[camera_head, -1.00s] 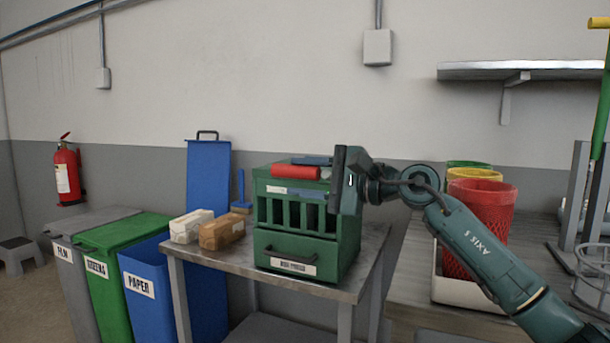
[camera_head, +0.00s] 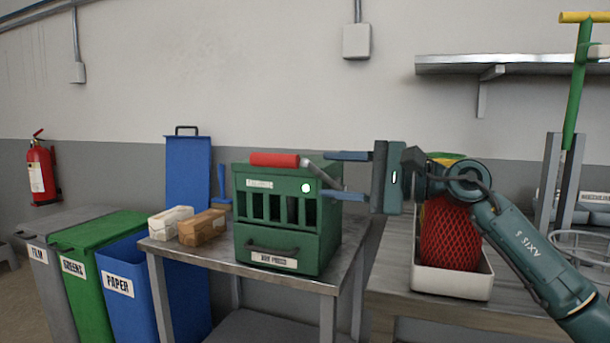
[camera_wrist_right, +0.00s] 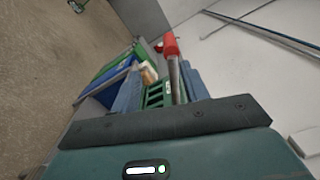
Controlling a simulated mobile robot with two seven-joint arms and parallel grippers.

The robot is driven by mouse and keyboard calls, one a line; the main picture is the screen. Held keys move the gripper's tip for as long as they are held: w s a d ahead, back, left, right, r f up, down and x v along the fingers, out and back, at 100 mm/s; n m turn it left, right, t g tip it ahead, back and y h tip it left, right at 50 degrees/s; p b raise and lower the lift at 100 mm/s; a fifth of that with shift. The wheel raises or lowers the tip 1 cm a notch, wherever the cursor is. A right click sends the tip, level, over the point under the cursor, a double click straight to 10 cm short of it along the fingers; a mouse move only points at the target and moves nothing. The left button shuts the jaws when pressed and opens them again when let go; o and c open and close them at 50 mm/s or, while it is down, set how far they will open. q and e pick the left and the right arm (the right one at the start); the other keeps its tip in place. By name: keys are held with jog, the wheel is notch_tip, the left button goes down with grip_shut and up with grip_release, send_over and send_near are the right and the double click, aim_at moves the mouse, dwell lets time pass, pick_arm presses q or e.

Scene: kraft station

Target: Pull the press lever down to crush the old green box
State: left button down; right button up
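The green press (camera_head: 289,238) stands on a metal table, with a slotted front and a label on its drawer. Its lever has a red grip (camera_head: 274,159) and a grey shaft, lying about level along the press top. My right gripper (camera_head: 324,175) is open and empty, at the press's right side, with blue fingers pointing left. Its fingers are apart from the red grip. In the right wrist view the red grip (camera_wrist_right: 170,45) shows beyond and between the spread fingers. No separate old green box can be made out; the inside behind the slots is dark. My left gripper is not in view.
A white box (camera_head: 170,221) and a brown box (camera_head: 202,227) sit left of the press on the table (camera_head: 345,270). Grey, green and blue bins stand further left.

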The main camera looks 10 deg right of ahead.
jog(key=shift+v, duration=1.7)
jog(key=shift+r, duration=0.1)
